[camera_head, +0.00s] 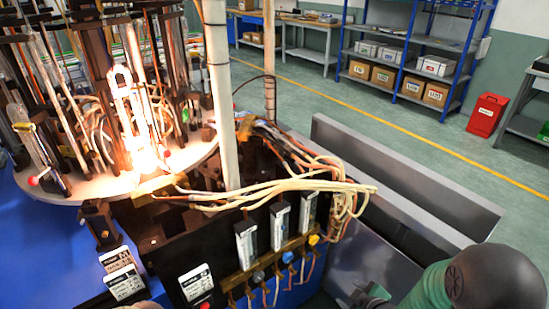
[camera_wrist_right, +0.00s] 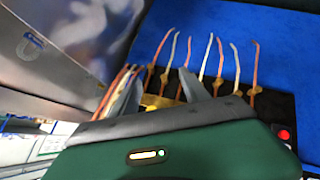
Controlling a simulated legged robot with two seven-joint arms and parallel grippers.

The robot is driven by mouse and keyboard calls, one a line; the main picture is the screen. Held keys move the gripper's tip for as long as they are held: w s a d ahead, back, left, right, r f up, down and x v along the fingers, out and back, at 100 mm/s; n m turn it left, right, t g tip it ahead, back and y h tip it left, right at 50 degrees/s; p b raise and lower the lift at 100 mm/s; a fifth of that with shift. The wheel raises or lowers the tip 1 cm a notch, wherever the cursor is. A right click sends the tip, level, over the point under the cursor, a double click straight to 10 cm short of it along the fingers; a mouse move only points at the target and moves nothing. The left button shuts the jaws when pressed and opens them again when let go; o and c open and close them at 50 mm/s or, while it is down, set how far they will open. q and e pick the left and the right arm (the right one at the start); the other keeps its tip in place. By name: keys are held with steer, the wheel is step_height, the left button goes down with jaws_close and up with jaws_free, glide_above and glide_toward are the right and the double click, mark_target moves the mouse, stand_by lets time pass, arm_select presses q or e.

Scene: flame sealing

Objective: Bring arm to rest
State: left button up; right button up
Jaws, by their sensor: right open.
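My right arm, with a green and dark grey link, comes in at the bottom right of the head view. Its gripper (camera_head: 370,296) shows only in part at the bottom edge, low beside the black machine front. In the right wrist view my right gripper (camera_wrist_right: 160,92) has its two grey fingers spread apart, with nothing held between them. Beyond the fingers are a brass bar and several orange and white hoses (camera_wrist_right: 203,57), apart from the gripper as far as I can tell. My left gripper is not in view.
The flame sealing machine's round table (camera_head: 90,187) carries a brightly glowing glass piece (camera_head: 128,105). Flow meters (camera_head: 246,243) and pale hoses (camera_head: 270,189) crowd its front. A grey metal panel (camera_head: 400,165) stands to the right. Blue shelves (camera_head: 425,40) and a red bin (camera_head: 487,115) are far back.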

steer(key=s+a+r+m+g+h, duration=0.1)
steer(key=s+r+m+g, duration=0.2)
steer(key=s+m, duration=0.35)
steer(key=s+a+r+m+g+h, duration=0.1)
steer(key=s+a+r+m+g, duration=0.2)
steer(key=s, duration=0.6)
step_height(320, 180, up, 12)
steer(key=d+p, duration=0.1)
steer(key=p, duration=1.1)
steer(key=shift+w+d+r, duration=0.15)
steer(key=shift+d+r, duration=0.1)
